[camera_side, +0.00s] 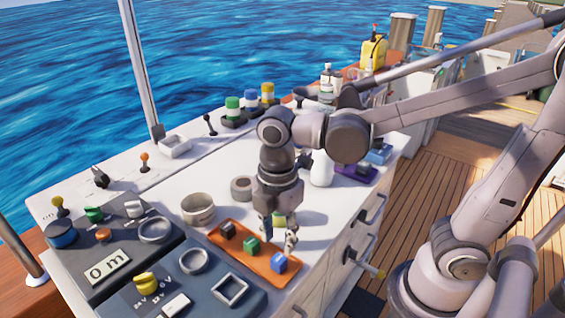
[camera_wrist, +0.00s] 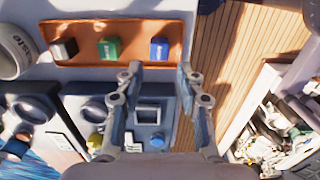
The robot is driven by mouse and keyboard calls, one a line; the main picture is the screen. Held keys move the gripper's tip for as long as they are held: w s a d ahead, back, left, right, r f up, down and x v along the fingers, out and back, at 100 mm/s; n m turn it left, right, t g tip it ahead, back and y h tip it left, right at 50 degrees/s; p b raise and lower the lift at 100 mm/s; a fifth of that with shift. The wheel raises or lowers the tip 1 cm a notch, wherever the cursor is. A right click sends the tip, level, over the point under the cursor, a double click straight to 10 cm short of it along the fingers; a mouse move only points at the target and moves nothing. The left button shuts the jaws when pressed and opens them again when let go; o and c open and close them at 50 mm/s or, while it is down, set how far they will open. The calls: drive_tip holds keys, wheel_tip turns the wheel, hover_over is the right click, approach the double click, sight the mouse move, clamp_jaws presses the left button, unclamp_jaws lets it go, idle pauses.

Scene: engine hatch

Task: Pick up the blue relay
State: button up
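The blue relay (camera_side: 279,263) is a small blue block at the right end of an orange tray (camera_side: 222,248). In the wrist view the blue relay (camera_wrist: 159,49) sits at the right end of the tray (camera_wrist: 85,29), beyond my fingertips. A green relay (camera_side: 251,245) and a dark relay (camera_side: 228,230) sit to its left in the tray. My gripper (camera_side: 279,241) points down above the tray, close to the blue relay. In the wrist view my gripper (camera_wrist: 160,72) has its fingers spread apart, with nothing between them.
A round waste cup (camera_side: 198,209) stands left of the tray. A dark control panel (camera_side: 190,275) with a square frame (camera_side: 230,289) lies in front of the tray. The counter's drawer side (camera_side: 330,270) drops to the wooden deck (camera_side: 430,185) at the right.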

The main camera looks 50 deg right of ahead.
sight(279, 258)
drive_tip(key=shift+d+f, duration=0.15)
drive_tip(key=shift+f, duration=3.5)
clamp_jaws()
